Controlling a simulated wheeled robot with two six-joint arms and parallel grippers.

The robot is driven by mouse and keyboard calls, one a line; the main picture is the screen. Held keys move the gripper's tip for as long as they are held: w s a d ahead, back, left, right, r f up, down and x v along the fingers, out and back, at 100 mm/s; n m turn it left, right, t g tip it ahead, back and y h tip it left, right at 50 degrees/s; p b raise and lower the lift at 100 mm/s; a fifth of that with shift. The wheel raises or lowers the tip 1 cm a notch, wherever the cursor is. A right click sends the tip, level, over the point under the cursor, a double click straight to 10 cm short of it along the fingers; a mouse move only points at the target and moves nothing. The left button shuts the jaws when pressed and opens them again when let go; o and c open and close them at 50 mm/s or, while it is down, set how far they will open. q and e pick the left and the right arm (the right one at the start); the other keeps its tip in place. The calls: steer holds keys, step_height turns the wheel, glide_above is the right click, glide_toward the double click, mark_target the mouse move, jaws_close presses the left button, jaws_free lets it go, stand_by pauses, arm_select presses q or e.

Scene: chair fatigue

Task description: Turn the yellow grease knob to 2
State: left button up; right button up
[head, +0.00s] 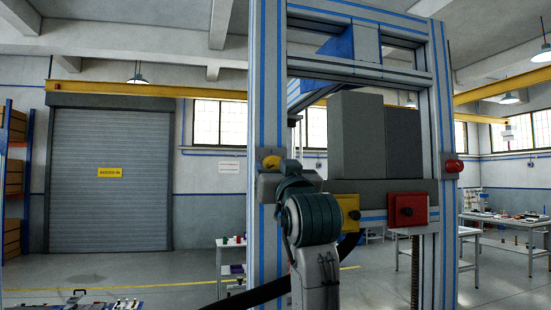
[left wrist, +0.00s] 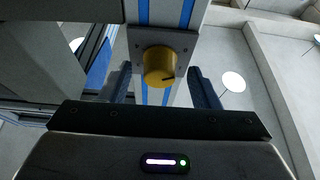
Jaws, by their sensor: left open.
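The yellow grease knob (head: 271,162) sits on a grey plate on the left upright of the blue-striped frame. In the left wrist view the knob (left wrist: 158,65) is a yellow cylinder with a dark pointer mark toward its lower right. No numerals are readable around it. My left gripper (head: 287,167) is just in front of and slightly right of the knob in the head view. In the left wrist view its two fingers (left wrist: 162,86) are apart, with the knob appearing between and beyond them. Contact is not visible. My right gripper is out of view.
A yellow box (head: 348,212) and a red box (head: 407,210), each with a dark knob, are mounted on the crossbar. A red button (head: 453,166) is on the right upright. Grey panels (head: 358,135) stand above the crossbar. A workbench (head: 505,220) is at the right.

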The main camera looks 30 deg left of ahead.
arm_select(q)
steer(key=shift+w+a+r, duration=0.3)
steer(key=shift+w+a+f, duration=0.1)
steer(key=c, duration=1)
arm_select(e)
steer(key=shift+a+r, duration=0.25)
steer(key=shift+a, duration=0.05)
